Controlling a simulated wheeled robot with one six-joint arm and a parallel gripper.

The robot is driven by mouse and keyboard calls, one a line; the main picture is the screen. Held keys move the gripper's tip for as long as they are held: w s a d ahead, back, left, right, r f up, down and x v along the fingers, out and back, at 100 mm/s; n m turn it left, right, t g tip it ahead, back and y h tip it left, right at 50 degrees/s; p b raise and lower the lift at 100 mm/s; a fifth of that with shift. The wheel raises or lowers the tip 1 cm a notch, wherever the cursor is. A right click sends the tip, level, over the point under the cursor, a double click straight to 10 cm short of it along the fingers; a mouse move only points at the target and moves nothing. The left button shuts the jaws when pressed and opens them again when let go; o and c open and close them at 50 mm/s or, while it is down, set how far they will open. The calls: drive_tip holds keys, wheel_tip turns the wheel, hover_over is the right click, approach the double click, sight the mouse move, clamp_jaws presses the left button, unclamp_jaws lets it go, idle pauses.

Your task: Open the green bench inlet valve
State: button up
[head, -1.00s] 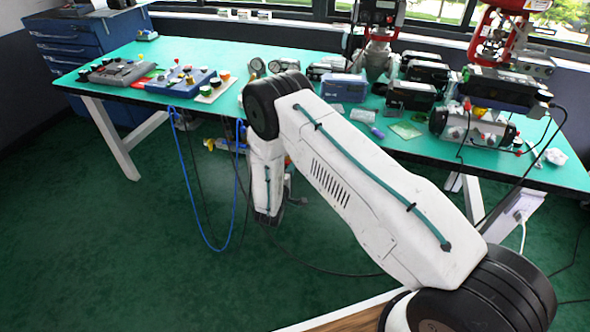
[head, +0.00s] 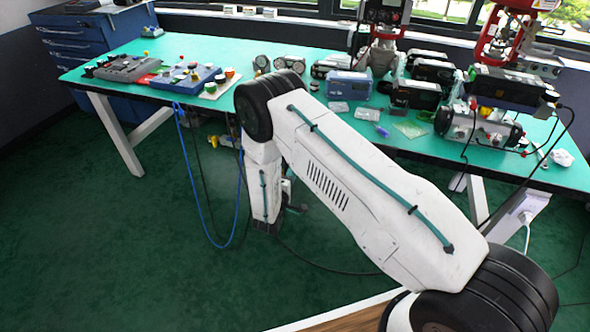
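I cannot pick out a green inlet valve for certain. A small coloured fitting (head: 222,140) shows under the bench edge, just left of my arm, which partly covers it. A blue hose (head: 187,150) and dark cables hang from the bench in front of that area. My white arm reaches over from the lower right, and its last visible link hangs down in front of the bench. My gripper's fingers do not show, so whether they are open or shut is hidden.
The green bench (head: 300,55) carries a blue button panel (head: 185,78), a grey panel (head: 122,67), a white board with coloured knobs (head: 220,84), a blue box (head: 348,85) and several black instruments. A blue drawer cabinet (head: 85,50) stands far left. Green floor (head: 100,240) is clear at lower left.

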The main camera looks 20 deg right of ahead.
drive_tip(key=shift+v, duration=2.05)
